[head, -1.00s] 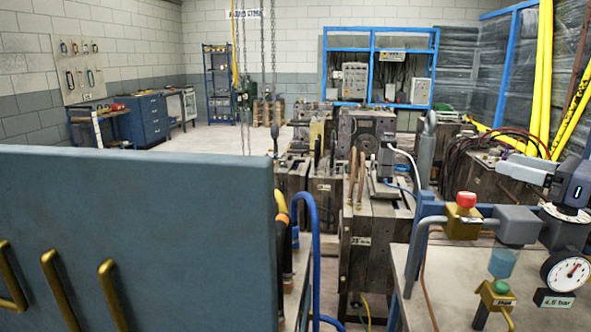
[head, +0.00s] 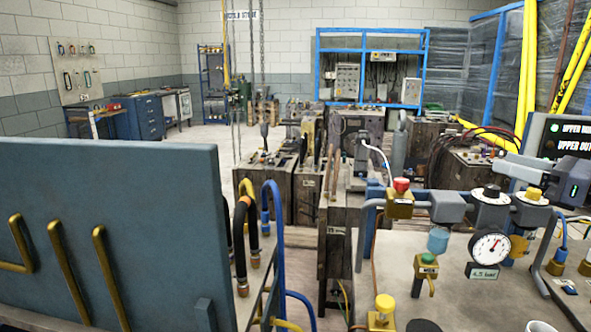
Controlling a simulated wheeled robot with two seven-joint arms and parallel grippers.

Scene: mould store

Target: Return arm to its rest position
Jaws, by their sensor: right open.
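My right gripper (head: 510,167) is at the right side, level with the top of the pneumatic bench fittings. Its grey fingers point left from a dark wrist and are open with nothing held between them. It appears above or in front of the black and yellow knobs (head: 491,191) of the air line; the exact gap cannot be told. My left gripper is not in view.
A blue panel (head: 120,200) with brass handles fills the left foreground, with hoses beside it. The bench (head: 455,300) at right carries a pressure gauge (head: 489,248), a red-knobbed valve (head: 401,195) and a screen (head: 568,140). Worn mould blocks (head: 340,225) stand behind.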

